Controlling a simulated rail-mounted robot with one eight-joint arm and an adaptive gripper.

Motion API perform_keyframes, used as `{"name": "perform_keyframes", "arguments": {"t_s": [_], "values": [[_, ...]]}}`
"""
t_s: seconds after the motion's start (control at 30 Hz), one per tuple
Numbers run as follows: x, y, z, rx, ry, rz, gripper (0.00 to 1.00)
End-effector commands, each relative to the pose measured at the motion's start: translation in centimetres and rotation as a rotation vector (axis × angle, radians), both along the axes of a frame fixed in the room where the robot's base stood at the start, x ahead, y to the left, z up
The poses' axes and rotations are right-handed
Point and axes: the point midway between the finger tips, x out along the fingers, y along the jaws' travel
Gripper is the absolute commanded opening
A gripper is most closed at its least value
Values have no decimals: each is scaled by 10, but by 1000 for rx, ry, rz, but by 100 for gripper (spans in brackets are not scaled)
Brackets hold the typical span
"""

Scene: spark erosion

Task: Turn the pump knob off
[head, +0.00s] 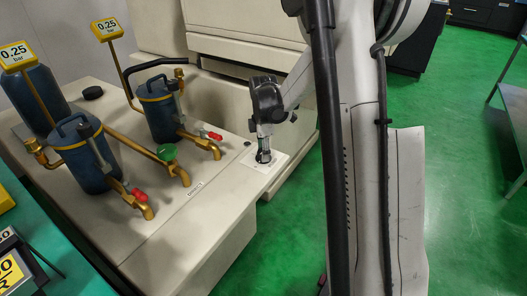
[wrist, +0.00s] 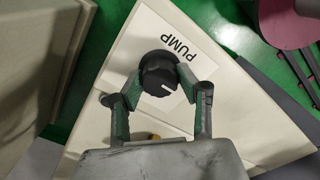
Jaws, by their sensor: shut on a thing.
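The pump knob (wrist: 159,74) is black and round with a white pointer line, and sits on a white plate marked PUMP (wrist: 190,48) in the wrist view. The pointer line runs toward the lower right of that view. My gripper (wrist: 160,80) has its two fingers on either side of the knob, shut on it. In the head view my gripper (head: 264,150) points down at the white plate (head: 277,168) on the corner of the beige machine top. The knob is mostly hidden there by the fingers.
Blue canisters (head: 84,155) with brass pipes, red-handled taps (head: 138,195) and a green valve knob (head: 167,152) stand left of my gripper on the beige top (head: 185,240). Yellow 0.25 bar signs (head: 106,29) rise behind. The green floor (head: 460,190) at right is open.

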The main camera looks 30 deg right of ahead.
Motion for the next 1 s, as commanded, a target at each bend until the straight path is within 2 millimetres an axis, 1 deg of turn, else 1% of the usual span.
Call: {"name": "perform_keyframes", "arguments": {"t_s": [0.1, 0.13, 0.2, 0.27, 0.53, 0.67, 0.77, 1.0], "values": [[0, 0, 0, 0, 0, 1, 8], [0, 0, 0, 0, 0, 1, 37], [0, 0, 0, 0, 0, 0, 47], [0, 0, 0, 0, 0, 0, 54], [0, 0, 1, 0, 0, 0, 54], [0, 0, 11, 0, 0, 0, 54], [0, 0, 26, 0, 0, 0, 54], [0, 0, 74, 0, 0, 0, 54]]}}
